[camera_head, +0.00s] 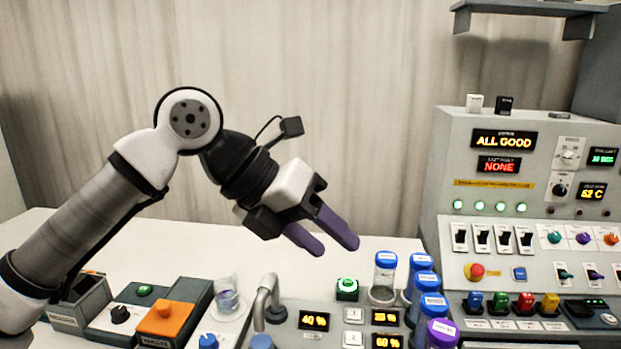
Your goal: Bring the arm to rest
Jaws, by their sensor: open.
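My arm comes in from the left, bends at a raised elbow and slopes down to the right. My gripper (325,245) is at the middle of the view with its two purple fingers apart. Nothing shows between the fingers. The gripper appears above the bench (386,244), to the upper left of a clear jar with a blue lid (385,260). It touches nothing that I can see.
A control panel (455,140) reading "ALL GOOD" stands at the right. Several blue-lidded jars (424,281) and a purple-lidded jar (442,333) line its left side. A metal spout (268,293), a beaker (227,297) and an orange-topped box (166,318) stand in front. Open air surrounds the gripper.

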